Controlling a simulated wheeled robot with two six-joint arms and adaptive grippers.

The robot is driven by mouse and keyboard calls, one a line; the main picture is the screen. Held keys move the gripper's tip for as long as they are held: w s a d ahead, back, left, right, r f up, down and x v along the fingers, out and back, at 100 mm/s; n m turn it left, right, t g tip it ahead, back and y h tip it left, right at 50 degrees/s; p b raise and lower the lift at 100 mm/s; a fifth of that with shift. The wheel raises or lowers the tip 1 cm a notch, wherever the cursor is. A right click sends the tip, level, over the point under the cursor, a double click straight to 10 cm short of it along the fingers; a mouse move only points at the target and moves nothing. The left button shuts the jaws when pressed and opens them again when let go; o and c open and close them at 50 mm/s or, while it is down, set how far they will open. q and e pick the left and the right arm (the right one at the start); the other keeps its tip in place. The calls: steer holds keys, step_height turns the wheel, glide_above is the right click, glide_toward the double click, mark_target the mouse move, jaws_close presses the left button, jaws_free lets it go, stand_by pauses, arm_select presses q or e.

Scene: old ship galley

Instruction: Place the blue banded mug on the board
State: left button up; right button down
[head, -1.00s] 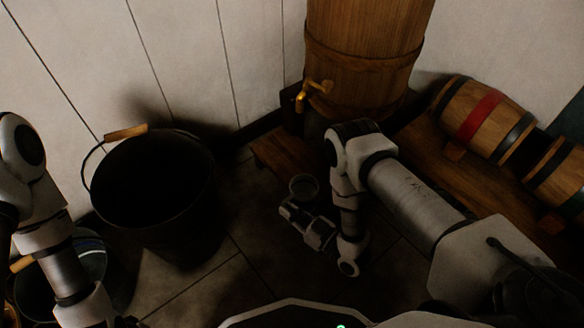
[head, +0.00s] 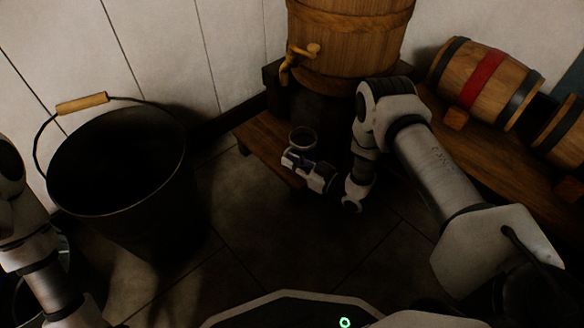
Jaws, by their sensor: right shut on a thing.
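A small mug (head: 303,133) shows in the head view with its round, dark open top facing up. My right gripper (head: 296,156) is shut on it from the near side. A dim bluish patch shows beside the fingers, but the mug's band cannot be made out clearly. The low wooden board (head: 260,138) lies beneath and in front of the big upright barrel. The mug appears over the board's front part; whether it touches the wood I cannot tell. My left arm comes in at the left edge, and its gripper is out of view.
The upright barrel (head: 350,40) with a brass tap (head: 298,62) stands behind the mug. A red-banded keg (head: 484,82) and another keg (head: 562,140) lie at the right. A large black bucket (head: 118,165) stands at the left. Floor (head: 240,215) between bucket and right arm is clear.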

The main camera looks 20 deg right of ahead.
steer(key=shift+f, duration=0.2)
steer(key=c, duration=1.2)
jaws_free()
steer(key=shift+r, duration=0.1)
